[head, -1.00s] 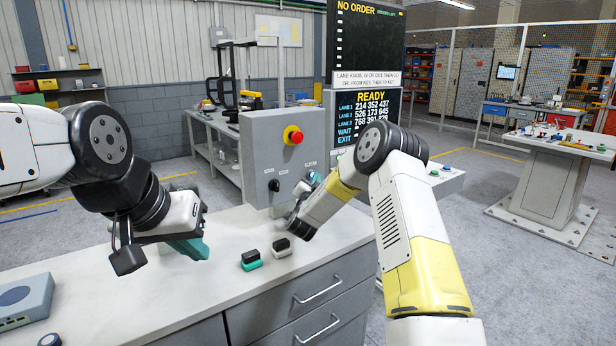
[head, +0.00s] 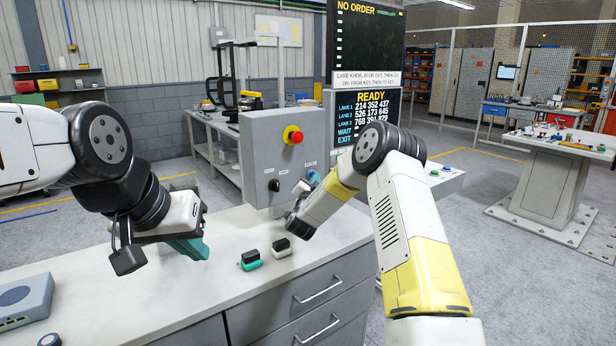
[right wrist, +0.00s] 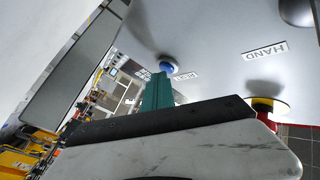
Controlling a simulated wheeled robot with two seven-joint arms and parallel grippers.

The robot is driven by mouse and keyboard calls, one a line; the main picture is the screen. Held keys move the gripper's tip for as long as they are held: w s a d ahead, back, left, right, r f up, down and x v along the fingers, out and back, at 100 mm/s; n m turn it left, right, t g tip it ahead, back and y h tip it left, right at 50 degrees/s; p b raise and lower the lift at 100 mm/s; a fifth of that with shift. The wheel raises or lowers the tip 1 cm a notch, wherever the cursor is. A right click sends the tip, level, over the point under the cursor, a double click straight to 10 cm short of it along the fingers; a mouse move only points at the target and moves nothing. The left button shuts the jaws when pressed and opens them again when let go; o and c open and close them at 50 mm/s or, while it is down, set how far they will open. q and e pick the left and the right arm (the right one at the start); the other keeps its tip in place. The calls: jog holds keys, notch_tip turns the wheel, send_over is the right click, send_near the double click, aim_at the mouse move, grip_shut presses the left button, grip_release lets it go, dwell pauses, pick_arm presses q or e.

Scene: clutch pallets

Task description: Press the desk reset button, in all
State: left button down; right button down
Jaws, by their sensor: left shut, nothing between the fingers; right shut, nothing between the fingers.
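The blue reset button (right wrist: 168,66) stands on the grey panel face beside a label that seems to read RESET, in the right wrist view. My right gripper (right wrist: 158,80) is shut and empty. Its teal fingertips are right at the button; I cannot tell whether they touch it. In the head view my right gripper (head: 312,178) is at the right side of the grey control box (head: 253,140), and the button is hidden or too small to make out. My left gripper (head: 193,249) is shut and empty, low over the left part of the desk.
A red mushroom button (head: 293,135) on a yellow ring sits high on the box, with a black knob (head: 274,185) below. Two small black-topped blocks, one green-based (head: 251,261) and one white-based (head: 282,247), lie on the desk. A blue-grey device (head: 25,302) lies at left.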

jog(key=shift+s+d, duration=0.3)
jog(key=shift+s, duration=0.3)
jog(key=s+d, duration=0.1)
jog(key=s, duration=0.2)
jog(key=s+d, duration=0.1)
jog(key=shift+s+d, duration=0.15)
jog(key=shift+d, duration=0.15)
dwell(0.5)
jog(key=s+a+r+n+g+y, duration=0.2)
jog(key=s+r+n+y, duration=0.2)
jog(key=s+r, duration=0.25)
jog(key=s+a+r+n+g+y, duration=0.2)
jog(key=s+r+n+g+y, duration=0.1)
jog(key=s+r, duration=0.3)
jog(key=s+d+f+n+g, duration=0.1)
jog(key=s+g, duration=0.3)
jog(key=s, duration=1.3)
jog(key=s+d+f+n+g, duration=0.1)
jog(key=s+d+n+g, duration=0.1)
jog(key=s, duration=1.4)
jog(key=shift+s+d+f+n+g, duration=0.25)
jog(key=shift+s+d+n+g, duration=0.15)
jog(key=shift+d+g, duration=0.45)
